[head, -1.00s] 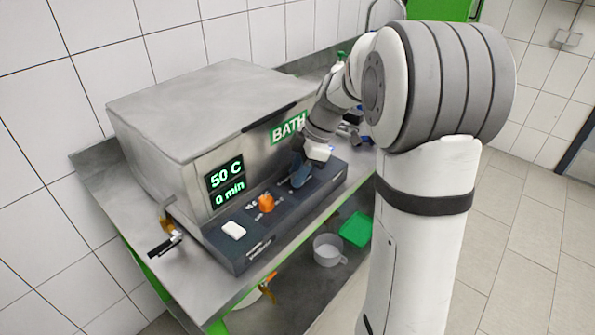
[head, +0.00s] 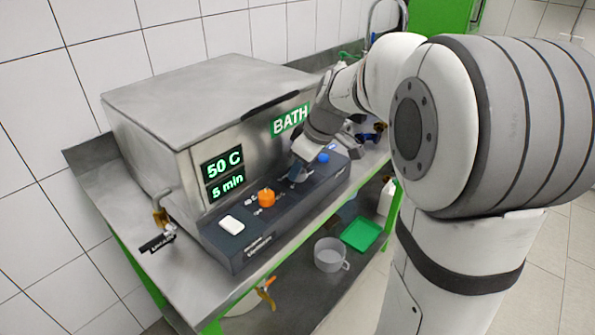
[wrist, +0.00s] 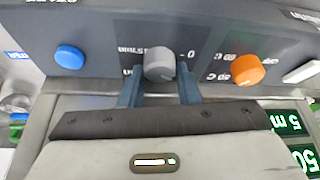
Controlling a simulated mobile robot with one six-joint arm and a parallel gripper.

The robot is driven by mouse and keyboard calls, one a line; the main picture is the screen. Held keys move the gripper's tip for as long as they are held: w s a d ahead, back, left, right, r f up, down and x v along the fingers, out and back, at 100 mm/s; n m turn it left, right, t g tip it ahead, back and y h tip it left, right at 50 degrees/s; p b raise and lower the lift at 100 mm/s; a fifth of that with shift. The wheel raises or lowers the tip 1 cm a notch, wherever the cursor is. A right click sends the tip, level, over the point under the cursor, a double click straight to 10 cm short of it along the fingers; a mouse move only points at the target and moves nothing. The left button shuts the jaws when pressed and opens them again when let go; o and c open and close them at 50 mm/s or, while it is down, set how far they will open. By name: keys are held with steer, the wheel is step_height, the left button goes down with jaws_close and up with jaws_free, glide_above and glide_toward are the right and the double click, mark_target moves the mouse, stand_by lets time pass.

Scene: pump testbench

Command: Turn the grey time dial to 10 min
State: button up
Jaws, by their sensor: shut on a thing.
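The grey time dial (wrist: 159,64) sits on the dark control panel between a blue button and an orange dial. In the wrist view my gripper (wrist: 160,82) has one blue-grey finger on each side of it, shut on it. In the head view my gripper (head: 298,172) is at the panel and mostly hides the grey dial. The display (head: 225,175) on the bath's front reads 50 C and 5 min. Marks around the grey dial are only partly legible.
The orange dial (head: 266,197) and a white switch (head: 231,225) lie left of my gripper in the head view. The blue button (head: 323,158) is close on its right. A green tray (head: 361,234) and a pot (head: 329,256) stand on the lower shelf.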

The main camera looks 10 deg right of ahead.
steer(key=m+h, duration=0.1)
steer(key=m, duration=0.2)
steer(key=m+t+h, duration=0.1)
steer(key=m, duration=0.2)
steer(key=shift+s+a, duration=0.1)
steer(key=shift+s, duration=0.1)
steer(key=m+h, duration=0.1)
steer(key=m, duration=0.2)
steer(key=m+h, duration=0.1)
steer(key=m, duration=0.1)
steer(key=shift+f+m, duration=0.15)
steer(key=shift+m, duration=0.25)
steer(key=o, duration=1)
steer(key=shift+r, duration=0.25)
steer(key=p+v, duration=0.1)
steer(key=v, duration=0.4)
steer(key=shift+s+a+r, duration=0.15)
steer(key=s+a, duration=0.1)
steer(key=s, duration=0.3)
steer(key=s+a, duration=0.1)
steer(key=s, duration=0.2)
steer(key=s+a+b, duration=0.1)
steer(key=s, duration=0.3)
steer(key=shift+s+f, duration=0.3)
